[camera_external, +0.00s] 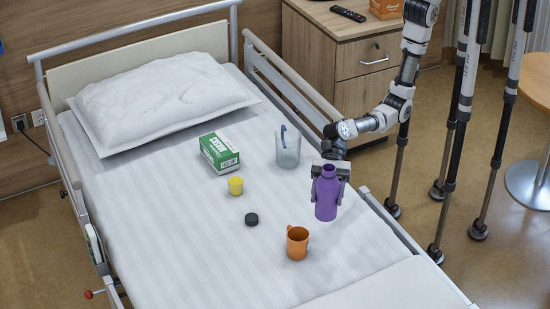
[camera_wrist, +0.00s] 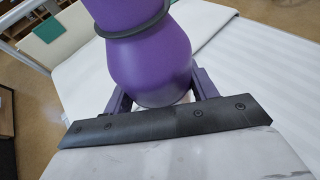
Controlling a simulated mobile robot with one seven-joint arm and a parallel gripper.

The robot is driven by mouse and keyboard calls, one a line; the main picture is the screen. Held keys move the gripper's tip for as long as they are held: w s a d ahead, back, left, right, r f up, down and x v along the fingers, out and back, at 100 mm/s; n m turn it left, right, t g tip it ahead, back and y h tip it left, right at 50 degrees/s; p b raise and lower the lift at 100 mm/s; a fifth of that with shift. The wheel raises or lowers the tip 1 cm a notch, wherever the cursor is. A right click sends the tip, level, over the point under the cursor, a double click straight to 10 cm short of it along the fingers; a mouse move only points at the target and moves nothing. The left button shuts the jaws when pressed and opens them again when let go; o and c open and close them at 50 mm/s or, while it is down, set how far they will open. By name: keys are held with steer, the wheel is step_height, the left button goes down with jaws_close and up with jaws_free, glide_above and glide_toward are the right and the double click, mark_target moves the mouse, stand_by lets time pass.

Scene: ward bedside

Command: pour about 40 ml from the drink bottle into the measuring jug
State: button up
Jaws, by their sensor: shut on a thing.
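The drink bottle (camera_external: 326,198) is purple and upright, held over the right side of the bed. My gripper (camera_external: 327,188) is shut on its body, with one finger on each side. In the wrist view the bottle (camera_wrist: 150,62) fills the top middle between the fingers, with a dark ring round its narrower part. I cannot tell whether its base touches the bed. The measuring jug (camera_external: 288,149) appears to be the clear container with a blue strip, upright on the bed, behind and left of the bottle and apart from it. Its liquid level cannot be made out.
An orange mug (camera_external: 297,243) stands in front of the bottle. A black round cap (camera_external: 252,219), a small yellow pot (camera_external: 236,185) and a green-white box (camera_external: 219,152) are to the left. The bed rail (camera_external: 292,84) runs along the right. The bed's front left is clear.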

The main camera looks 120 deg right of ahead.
steer(key=shift+s+d+f+m+t+h, duration=1)
steer(key=shift+d+f+m+h, duration=1.15)
steer(key=shift+d, duration=2.6)
steer(key=shift+s+d+f+m+t+h, duration=0.6)
steer(key=shift+s+d+f+m+h, duration=1.15)
steer(key=shift+d, duration=3)
steer(key=shift+s+d+f+m+t+h, duration=0.75)
steer(key=shift+d+f+m+h, duration=1.8)
steer(key=shift+d, duration=2.2)
steer(key=d+r+m+g+h+p, duration=0.2)
steer(key=d+r+m+g+h, duration=0.9)
steer(key=d+r+m, duration=0.3)
steer(key=shift+n, duration=0.25)
steer(key=shift+w+d+f, duration=0.1)
steer(key=shift+d+f, duration=0.1)
steer(key=shift+f, duration=0.55)
steer(key=shift+w+d+f, duration=0.15)
steer(key=shift+d+f, duration=0.05)
steer(key=shift+f, duration=0.6)
steer(key=shift+w+d+f, duration=0.1)
steer(key=shift+d+f, duration=0.1)
steer(key=shift+f, duration=0.55)
